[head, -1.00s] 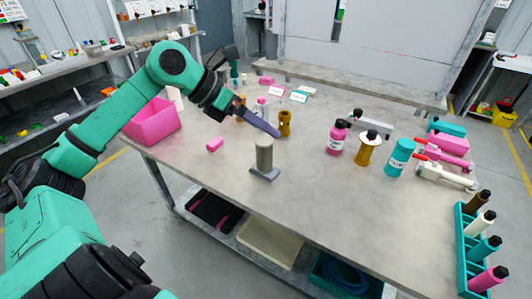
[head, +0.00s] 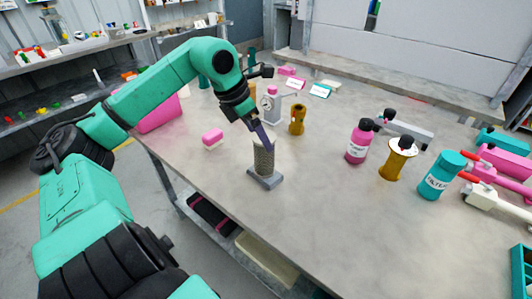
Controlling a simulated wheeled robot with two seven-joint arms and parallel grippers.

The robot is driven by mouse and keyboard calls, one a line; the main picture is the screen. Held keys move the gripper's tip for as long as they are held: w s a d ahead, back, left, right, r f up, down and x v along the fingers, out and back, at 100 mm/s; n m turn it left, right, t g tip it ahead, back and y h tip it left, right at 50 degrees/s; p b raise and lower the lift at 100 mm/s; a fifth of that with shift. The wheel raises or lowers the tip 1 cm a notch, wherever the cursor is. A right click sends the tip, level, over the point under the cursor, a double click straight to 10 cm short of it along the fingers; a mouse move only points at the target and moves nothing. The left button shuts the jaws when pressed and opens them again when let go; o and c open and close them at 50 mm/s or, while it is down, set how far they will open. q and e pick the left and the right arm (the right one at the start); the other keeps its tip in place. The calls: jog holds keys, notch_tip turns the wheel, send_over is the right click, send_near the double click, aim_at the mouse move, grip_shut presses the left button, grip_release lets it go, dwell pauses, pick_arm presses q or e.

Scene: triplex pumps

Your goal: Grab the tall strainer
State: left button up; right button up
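The tall strainer (head: 263,161) looks like a grey mesh cylinder, standing upright on a flat grey base (head: 264,181) near the table's front edge. My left gripper (head: 268,147) points down at the strainer's top from behind and slightly right. Its dark purplish fingers overlap the upper right edge of the cylinder in the picture. I cannot tell whether they touch it, or how far apart they are. My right gripper is not in view.
A pink bottle (head: 359,142), brass spool (head: 397,160) and teal bottle (head: 441,175) stand right. The tabletop (head: 335,210) right of the strainer is clear.

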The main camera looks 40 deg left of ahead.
aim_at(267, 153)
pick_arm(q)
jog(key=x, duration=0.4)
jog(key=p+x, duration=0.1)
jog(key=x, duration=0.2)
jog(key=shift+s+f, duration=0.1)
jog(key=shift+f, duration=0.35)
jog(key=shift+d+f, duration=0.15)
jog(key=c, duration=1.5)
